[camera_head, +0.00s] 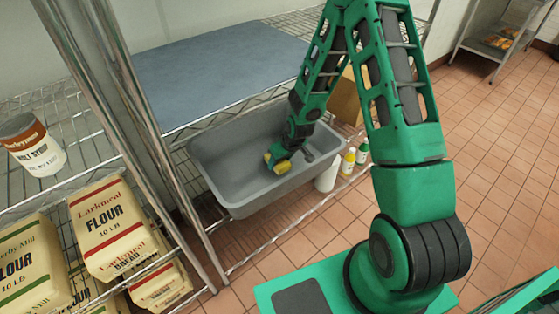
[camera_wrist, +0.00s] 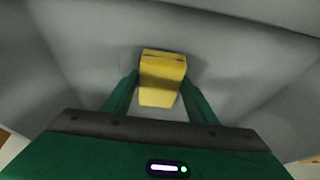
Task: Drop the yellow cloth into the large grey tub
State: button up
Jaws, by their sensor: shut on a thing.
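The yellow cloth (camera_wrist: 162,78) is a small folded block held between the two fingers of my gripper (camera_wrist: 161,90) in the wrist view. In the head view the cloth (camera_head: 277,152) shows at the tip of my gripper (camera_head: 275,158). The large grey tub (camera_head: 226,197) stands on a wire shelf. My gripper reaches down inside the tub's walls, and the tub's grey inside fills most of the wrist view (camera_wrist: 70,50). I cannot tell whether the cloth touches the tub's floor.
A blue-grey board (camera_head: 210,70) lies on the shelf behind the tub. Metal posts and flour bags (camera_head: 105,225) stand at left with a syrup can (camera_head: 30,145). A white bottle (camera_head: 327,178) and small bottles (camera_head: 347,162) stand right of the tub. Tiled floor lies open at right.

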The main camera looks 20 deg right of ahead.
jog(key=shift+f, duration=0.4)
jog(key=o, duration=0.9)
jog(key=shift+r, duration=0.5)
jog(key=v, duration=1.2)
jog(key=shift+s+r, duration=0.1)
jog(key=shift+r, duration=0.05)
